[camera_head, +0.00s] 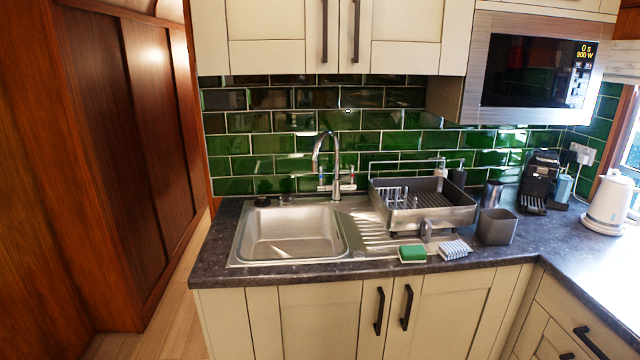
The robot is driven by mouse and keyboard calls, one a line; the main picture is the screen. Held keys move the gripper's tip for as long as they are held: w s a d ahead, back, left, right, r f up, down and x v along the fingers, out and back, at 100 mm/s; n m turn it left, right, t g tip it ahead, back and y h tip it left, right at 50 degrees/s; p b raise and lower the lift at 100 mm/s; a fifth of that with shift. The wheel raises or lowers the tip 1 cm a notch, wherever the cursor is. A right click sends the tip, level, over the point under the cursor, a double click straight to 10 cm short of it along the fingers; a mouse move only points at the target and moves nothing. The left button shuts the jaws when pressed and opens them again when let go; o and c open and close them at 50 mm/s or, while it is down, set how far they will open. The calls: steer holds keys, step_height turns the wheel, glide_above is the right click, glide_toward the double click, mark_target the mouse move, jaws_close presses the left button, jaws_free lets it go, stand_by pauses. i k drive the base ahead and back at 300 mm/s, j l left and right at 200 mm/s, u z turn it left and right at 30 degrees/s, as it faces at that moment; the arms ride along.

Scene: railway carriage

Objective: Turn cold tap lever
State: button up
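A chrome mixer tap (336,165) with a curved spout stands behind the steel sink (292,235), its spout arching over the basin. It has a small lever on each side of its body: a left lever (322,179) and a right lever (351,180). Both appear roughly upright. Their coloured marks are too small to tell surely which one is cold. No water is visible at the spout. My gripper is not in view.
A dish rack (425,215) stands on the drainer right of the tap. A green sponge (412,253), a striped brush or cloth (454,249) and a grey container (496,227) sit near the front edge. Wall cupboards (335,40) overhang the back. Wooden panelling (110,160) is at left.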

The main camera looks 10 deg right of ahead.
mark_target(321, 187)
steer(key=z, duration=0.3)
steer(key=i+j+z, duration=0.8)
steer(key=z, duration=0.15)
steer(key=i+j+z, duration=0.3)
steer(key=j+z, duration=0.15)
steer(key=j, duration=0.2)
steer(key=i+j, duration=0.1)
steer(key=j, duration=0.2)
steer(key=i+j, duration=0.1)
steer(key=j, duration=0.2)
steer(key=i+j, duration=0.1)
steer(key=j, duration=0.2)
